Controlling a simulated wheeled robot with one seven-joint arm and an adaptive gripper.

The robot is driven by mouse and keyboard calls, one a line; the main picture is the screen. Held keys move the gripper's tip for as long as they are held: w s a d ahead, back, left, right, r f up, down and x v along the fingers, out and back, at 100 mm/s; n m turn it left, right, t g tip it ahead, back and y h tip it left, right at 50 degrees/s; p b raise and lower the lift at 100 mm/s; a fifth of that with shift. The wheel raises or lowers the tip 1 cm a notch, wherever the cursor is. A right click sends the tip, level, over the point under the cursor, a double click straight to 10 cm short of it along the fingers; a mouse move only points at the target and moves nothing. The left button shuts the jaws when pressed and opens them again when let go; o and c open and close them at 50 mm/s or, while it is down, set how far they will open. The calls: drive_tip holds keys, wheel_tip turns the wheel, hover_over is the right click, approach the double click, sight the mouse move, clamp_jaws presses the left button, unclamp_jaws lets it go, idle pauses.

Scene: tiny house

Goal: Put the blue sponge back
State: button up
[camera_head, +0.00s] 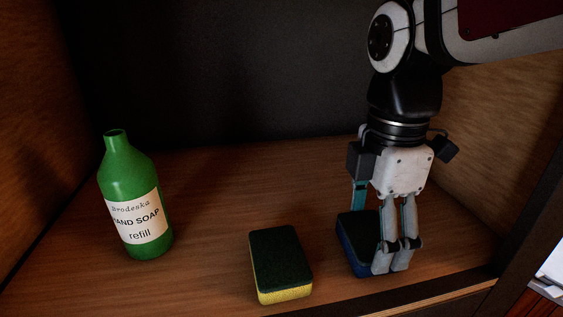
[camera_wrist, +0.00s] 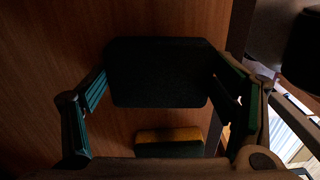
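The blue sponge (camera_head: 357,241) has a dark top and a blue side, and is at the right of the wooden shelf near its front edge. My gripper (camera_head: 378,246) points down over it, with fingers at its near and far ends. In the wrist view the sponge's dark top (camera_wrist: 157,73) fills the space between the fingers, and the fingertips appear to touch both ends. My gripper seems shut on it. The fingers hide part of the sponge, and I cannot tell whether it rests on the shelf or is slightly raised.
A yellow sponge with a dark top (camera_head: 281,260) lies to the left of the blue one; its edge also shows in the wrist view (camera_wrist: 168,135). A green soap bottle (camera_head: 133,196) stands at the left. The wooden shelf (camera_head: 215,210) is clear between bottle and sponges. A side wall (camera_head: 505,150) stands close at right.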

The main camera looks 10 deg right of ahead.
sight(377, 238)
drive_tip(key=shift+o, duration=1.4)
drive_tip(key=shift+r, duration=0.15)
